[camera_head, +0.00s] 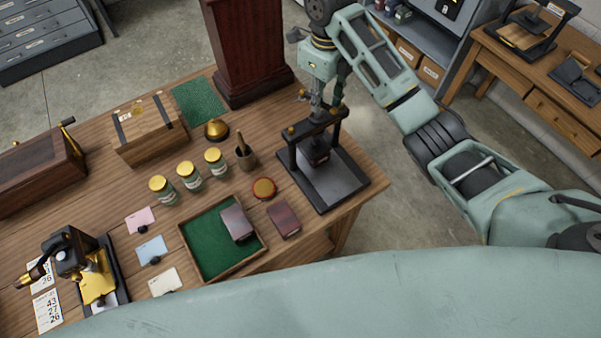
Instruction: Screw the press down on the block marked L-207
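A black press (352,184) with a flat bed and an upright frame with brass knobs stands at the right end of the wooden table. Its dark press head (315,152) hangs inside the frame; whether a block lies under it I cannot tell. My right gripper (318,104) points down at the top of the press, around its screw. Its fingers are too small and overlapped to show whether they grip. A dark reddish block (237,222) lies in the green-lined tray (188,243), and another block (284,220) lies beside it. No L-207 marking is readable. My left gripper is out of view.
A red-lidded round tin (264,188), a mortar-like cup (246,158) and several gold-lidded jars (189,175) stand left of the press. A dark red pedestal (245,50) rises behind. A brass-and-black device (95,280) stands at the lower left. A side table (520,80) is at the upper right.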

